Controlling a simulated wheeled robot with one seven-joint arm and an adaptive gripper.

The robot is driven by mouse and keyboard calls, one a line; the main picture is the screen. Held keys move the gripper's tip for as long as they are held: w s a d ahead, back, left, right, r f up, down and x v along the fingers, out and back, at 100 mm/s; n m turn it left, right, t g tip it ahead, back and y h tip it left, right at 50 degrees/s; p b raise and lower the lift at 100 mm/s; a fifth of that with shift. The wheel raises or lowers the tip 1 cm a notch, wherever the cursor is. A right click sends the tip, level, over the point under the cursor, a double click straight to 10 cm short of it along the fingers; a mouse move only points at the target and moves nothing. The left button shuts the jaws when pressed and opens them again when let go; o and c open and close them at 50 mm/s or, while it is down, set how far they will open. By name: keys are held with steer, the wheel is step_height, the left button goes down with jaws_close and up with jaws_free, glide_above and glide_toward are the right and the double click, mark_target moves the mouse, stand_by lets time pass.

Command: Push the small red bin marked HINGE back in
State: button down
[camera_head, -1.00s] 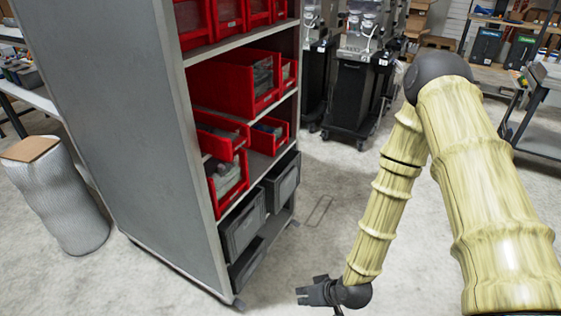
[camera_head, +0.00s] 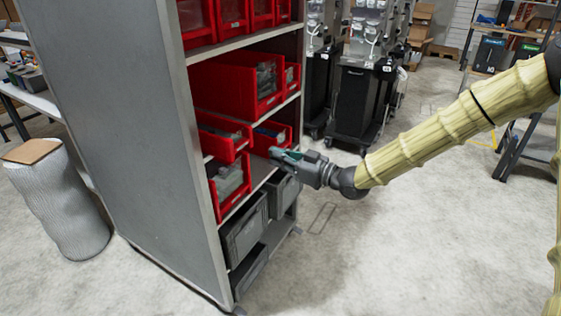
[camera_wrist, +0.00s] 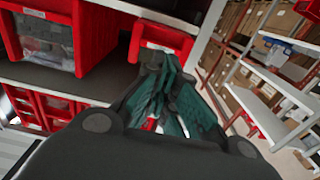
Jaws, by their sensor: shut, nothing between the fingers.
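Several red bins stand on the grey shelf unit, and no HINGE marking is readable, so I cannot tell which is named. A small red bin (camera_head: 286,134) is on the middle shelf, just behind and above my gripper's tip. Left of it, another small red bin (camera_head: 241,146) sits further out over the shelf edge. My gripper (camera_head: 274,153) is shut and empty, at the shelf front. In the wrist view, my gripper (camera_wrist: 168,62) points toward a small red bin (camera_wrist: 158,33). I cannot tell whether they touch.
A large red bin (camera_head: 268,102) juts out on the shelf above. A lower red bin (camera_head: 219,214) and grey crates (camera_head: 243,236) are below. The shelf unit's grey side panel (camera_head: 120,130) is at left. Open floor (camera_head: 370,240) lies right of the unit.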

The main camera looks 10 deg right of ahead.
mark_target(243, 146)
steer(key=b+x, duration=0.1)
steer(key=x, duration=0.7)
steer(key=shift+a, duration=0.1)
steer(key=shift+w+f, duration=0.1)
steer(key=shift+b+x, duration=1.25)
steer(key=shift+x, duration=3.9)
steer(key=shift+p+v, duration=0.3)
steer(key=shift+v, duration=4.25)
steer(key=shift+a, duration=0.1)
